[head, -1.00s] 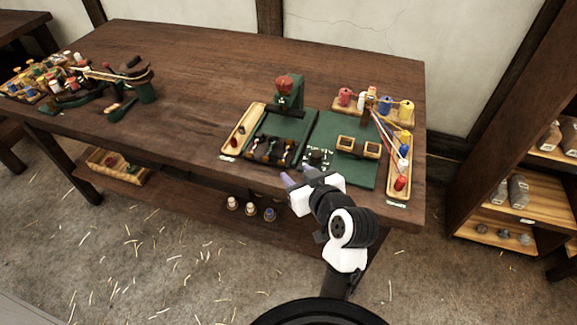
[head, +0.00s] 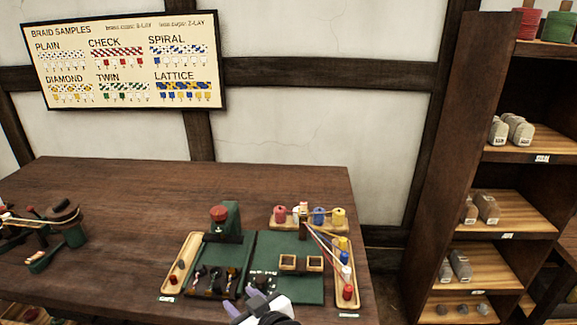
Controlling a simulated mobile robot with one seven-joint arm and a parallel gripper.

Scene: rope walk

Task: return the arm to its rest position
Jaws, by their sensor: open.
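My gripper (head: 246,306) shows at the bottom edge of the head view, with white and dark arm parts behind it. Its jaws are open and I see nothing between them. It is in front of the green work mat (head: 308,290), near the table's front edge. Most of my arm is cut off by the bottom of the picture.
The wooden table (head: 130,230) holds a left tray (head: 190,247), a red-topped green device (head: 222,222), a spool rack (head: 292,224) and a right tray (head: 348,303). Shelves (head: 500,230) stand right. A braid chart (head: 125,62) hangs behind. The table's middle left is clear.

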